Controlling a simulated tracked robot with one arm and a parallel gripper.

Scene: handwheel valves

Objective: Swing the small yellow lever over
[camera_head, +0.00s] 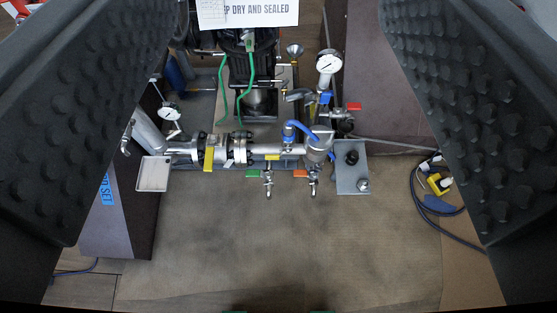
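A silver pipe assembly with valves (275,149) stands ahead in the middle of the view.
An orange handle (300,174), blue handle (290,132) and red handle (354,106) are close by. Pressure gauges (328,64) rise behind the pipe. A grey plate (352,168) is at its right. A blue cable (425,205) lies right. The brown floor (270,250) in front is clear.

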